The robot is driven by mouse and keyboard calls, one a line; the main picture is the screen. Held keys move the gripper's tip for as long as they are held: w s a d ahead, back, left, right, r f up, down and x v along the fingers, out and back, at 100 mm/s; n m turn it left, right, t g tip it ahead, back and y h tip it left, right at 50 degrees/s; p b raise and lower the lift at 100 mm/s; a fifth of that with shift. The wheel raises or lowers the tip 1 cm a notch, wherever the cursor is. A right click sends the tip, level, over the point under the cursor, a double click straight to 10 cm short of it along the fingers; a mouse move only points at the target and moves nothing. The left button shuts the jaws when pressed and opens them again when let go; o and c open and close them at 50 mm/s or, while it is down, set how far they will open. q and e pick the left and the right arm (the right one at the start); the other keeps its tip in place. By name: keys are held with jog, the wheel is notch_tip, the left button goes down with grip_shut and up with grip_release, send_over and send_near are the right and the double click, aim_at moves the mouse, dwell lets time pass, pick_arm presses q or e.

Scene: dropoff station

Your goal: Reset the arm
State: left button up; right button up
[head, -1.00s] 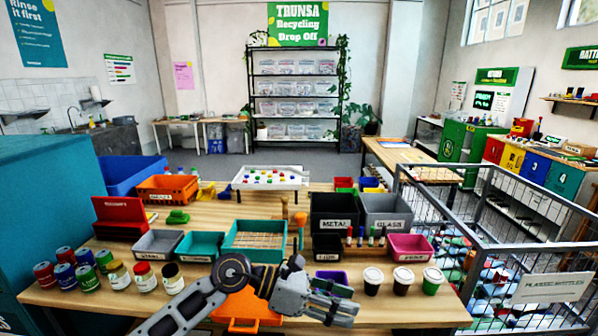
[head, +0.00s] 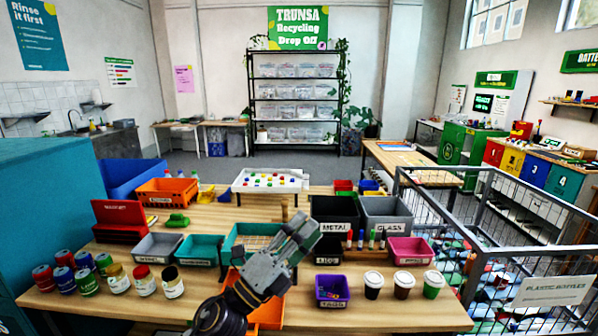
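My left gripper (head: 306,234) is raised over the middle of the wooden table (head: 390,312), its fingers pointing up and to the right in the head view. It appears to hold nothing, but the gap between its fingers is not clear. It hides part of the teal tray (head: 238,236) and part of the orange bin (head: 270,312) at the front. My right gripper is not in view.
Several cans (head: 117,277) stand at the left front. A purple tray (head: 331,290) and several cups (head: 403,285) stand right of my arm. The black METAL bin (head: 330,213) and grey GLASS bin (head: 386,211) are close behind. A wire cage (head: 480,275) borders the right.

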pick_arm(q)
jog(key=w+a+f+n+y, duration=0.3)
jog(key=a+f+n+y, duration=1.65)
jog(key=n, duration=0.35)
jog(key=s+a+f+n+g+h, duration=0.1)
jog(key=s+a+f+n+g, duration=0.15)
jog(key=s+f+g, duration=0.6)
jog(key=s+a+f+n+g, duration=0.1)
jog(key=s+f+n+g, duration=0.25)
jog(key=s+f, duration=0.9)
jog(key=s+a+f+g, duration=0.1)
jog(key=s+f, duration=0.1)
jog(key=f, duration=1.4)
jog(key=s+f, duration=0.2)
jog(key=f, duration=1.4)
jog(key=s+a+f, duration=0.2)
jog(key=s+f, duration=0.7)
jog(key=s, duration=0.1)
jog(key=s+a+f+g, duration=0.1)
jog(key=s+a+f, duration=0.2)
jog(key=s+f, duration=0.7)
jog(key=shift+s+a+f, duration=0.25)
jog(key=shift+s, duration=0.45)
